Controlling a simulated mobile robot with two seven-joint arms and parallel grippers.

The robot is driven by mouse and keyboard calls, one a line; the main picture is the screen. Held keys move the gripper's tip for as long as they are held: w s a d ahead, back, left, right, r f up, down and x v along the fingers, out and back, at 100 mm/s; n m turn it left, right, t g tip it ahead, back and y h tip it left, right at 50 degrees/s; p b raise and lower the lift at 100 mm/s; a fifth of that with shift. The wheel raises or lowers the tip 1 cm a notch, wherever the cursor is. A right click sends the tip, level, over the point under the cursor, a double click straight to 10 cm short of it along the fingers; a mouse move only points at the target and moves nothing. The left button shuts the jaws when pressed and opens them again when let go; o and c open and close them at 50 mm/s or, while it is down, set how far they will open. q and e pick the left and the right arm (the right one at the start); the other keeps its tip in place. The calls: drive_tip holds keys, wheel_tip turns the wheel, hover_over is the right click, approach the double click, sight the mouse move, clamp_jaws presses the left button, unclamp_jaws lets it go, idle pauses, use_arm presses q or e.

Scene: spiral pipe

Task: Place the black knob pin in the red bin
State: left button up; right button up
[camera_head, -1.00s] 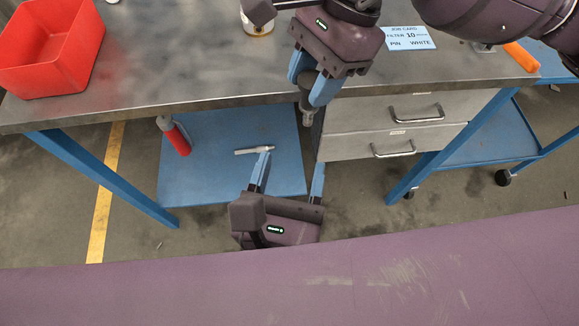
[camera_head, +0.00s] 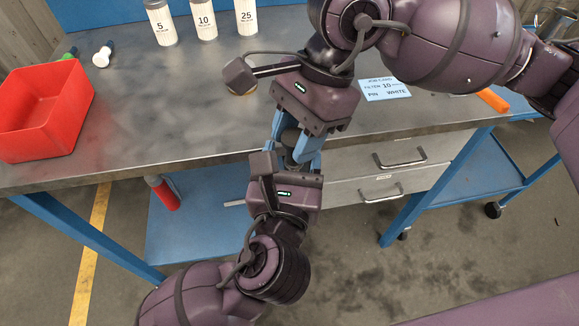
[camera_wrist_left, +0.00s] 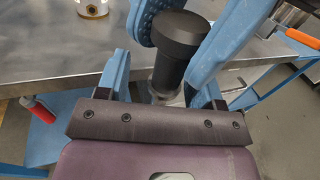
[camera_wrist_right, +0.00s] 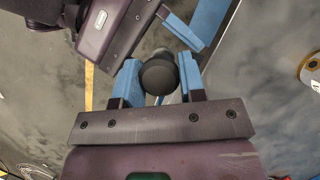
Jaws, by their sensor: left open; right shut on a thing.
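The black knob pin (camera_head: 290,136) is between the two grippers, in front of the bench edge. My right gripper (camera_head: 293,142), from above, is shut on it; in the right wrist view the round black knob (camera_wrist_right: 158,75) sits between its blue fingers. My left gripper (camera_head: 288,160), from below, is open, and in the left wrist view the pin's black body (camera_wrist_left: 172,50) stands between its fingers. I cannot tell whether they touch it. The pin's lower end is mostly hidden. The red bin (camera_head: 78,108) stands at the bench's left end, apart from both grippers, and looks empty.
Several white filter canisters (camera_head: 203,20) stand at the back of the bench. A job card (camera_head: 384,88) and an orange object (camera_head: 493,100) lie to the right. A red-handled tool (camera_head: 165,194) is below the bench edge.

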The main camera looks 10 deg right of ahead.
use_arm(q)
drive_tip(key=shift+w, duration=0.1)
drive_tip(key=c, duration=1)
drive_tip(key=shift+c, duration=0.2)
use_arm(e)
drive_tip(key=o, duration=1.1)
drive_tip(key=shift+c, duration=0.2)
